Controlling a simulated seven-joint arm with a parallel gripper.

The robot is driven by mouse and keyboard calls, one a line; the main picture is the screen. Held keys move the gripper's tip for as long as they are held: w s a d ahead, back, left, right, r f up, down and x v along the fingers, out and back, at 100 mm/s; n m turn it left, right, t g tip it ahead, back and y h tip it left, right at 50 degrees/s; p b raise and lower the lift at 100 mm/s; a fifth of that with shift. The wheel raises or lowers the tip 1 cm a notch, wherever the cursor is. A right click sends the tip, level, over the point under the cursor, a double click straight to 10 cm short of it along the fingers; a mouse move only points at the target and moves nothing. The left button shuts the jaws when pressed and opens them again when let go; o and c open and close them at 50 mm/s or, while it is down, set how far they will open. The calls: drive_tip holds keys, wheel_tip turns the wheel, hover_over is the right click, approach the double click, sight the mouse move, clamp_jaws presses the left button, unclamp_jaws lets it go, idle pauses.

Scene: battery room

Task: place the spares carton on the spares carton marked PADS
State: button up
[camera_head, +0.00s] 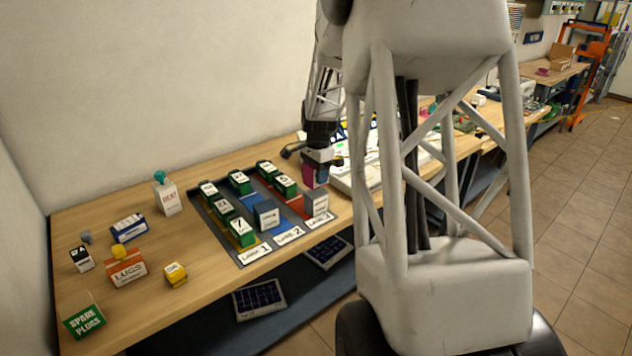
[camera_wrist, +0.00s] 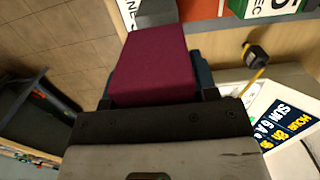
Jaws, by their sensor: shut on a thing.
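My gripper (camera_head: 318,161) hangs above the far right end of the lane tray, shut on a magenta carton (camera_head: 309,175). The carton also fills the middle of the wrist view (camera_wrist: 155,65), with a dark blue edge beside it. No lettering shows on it. I cannot read PADS on any carton. On the left of the table stand a white carton (camera_head: 168,200), a blue and white carton (camera_head: 129,229), an orange carton lettered LUGS (camera_head: 127,270), a yellow box (camera_head: 176,275) and a green carton lettered SPARE PLUGS (camera_head: 85,318).
A small white and black box (camera_head: 81,259) stands at far left. Bare tabletop lies between the left cartons and the tray. White equipment stands right of the tray.

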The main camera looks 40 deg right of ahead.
drive_tip(key=shift+f, duration=1.45)
drive_tip(key=shift+f, duration=0.15)
drive_tip(key=o, duration=1)
drive_tip(key=r, duration=1.2)
drive_tip(key=shift+d+r, duration=0.15)
drive_tip(key=shift+d, duration=0.2)
